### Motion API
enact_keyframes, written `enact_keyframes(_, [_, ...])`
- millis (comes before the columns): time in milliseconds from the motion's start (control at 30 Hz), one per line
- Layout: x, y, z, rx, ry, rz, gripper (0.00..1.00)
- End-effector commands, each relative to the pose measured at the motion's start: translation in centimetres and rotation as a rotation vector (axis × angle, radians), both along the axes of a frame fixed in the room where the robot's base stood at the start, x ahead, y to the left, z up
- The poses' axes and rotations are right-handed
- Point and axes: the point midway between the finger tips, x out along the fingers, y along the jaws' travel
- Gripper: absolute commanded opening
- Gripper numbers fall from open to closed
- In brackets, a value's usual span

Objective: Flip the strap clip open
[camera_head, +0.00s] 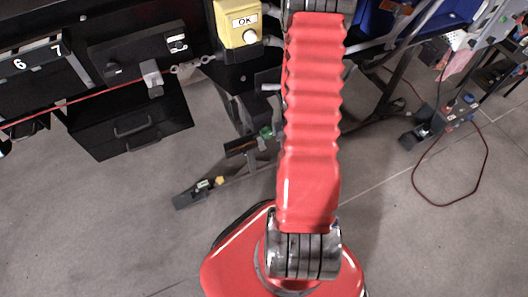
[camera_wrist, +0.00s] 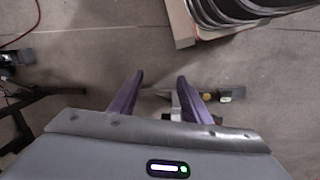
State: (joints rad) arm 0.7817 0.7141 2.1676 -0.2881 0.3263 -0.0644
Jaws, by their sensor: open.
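The strap clip (camera_head: 151,76) appears to be a small grey piece at the right end of a red strap (camera_head: 80,107) in the head view. It hangs in front of a black cabinet at the upper left; whether it is open or shut is too small to tell. My gripper (camera_wrist: 160,76) shows in the wrist view with two purple fingers spread apart and nothing between them. It points down over the grey floor, away from the clip. The gripper is outside the head view, and I cannot make out the clip in the wrist view.
Black drawers (camera_head: 130,125) hang below. A stand's foot (camera_head: 198,192) rests on the floor. Red cable (camera_head: 487,160) lies at right. Floor at lower left is clear.

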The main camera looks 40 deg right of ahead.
Motion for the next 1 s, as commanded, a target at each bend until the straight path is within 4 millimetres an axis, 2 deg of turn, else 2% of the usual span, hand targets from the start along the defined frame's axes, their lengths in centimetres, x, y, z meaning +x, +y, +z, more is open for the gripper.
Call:
enact_keyframes(33, [-0.5,-0.4,-1.6,0.006,-0.002,-0.003,0.44])
enact_keyframes(267, [-2.0,-2.0,-8.0,0.013,-0.043,0.007,0.44])
enact_keyframes(533, [-3.7,-2.7,-15.6,0.017,-0.120,0.022,0.44])
enact_keyframes(767, [-4.9,-2.1,-21.8,0.023,-0.214,0.039,0.44])
enact_keyframes(1000, [-5.7,-0.4,-27.6,0.017,-0.339,0.056,0.44])
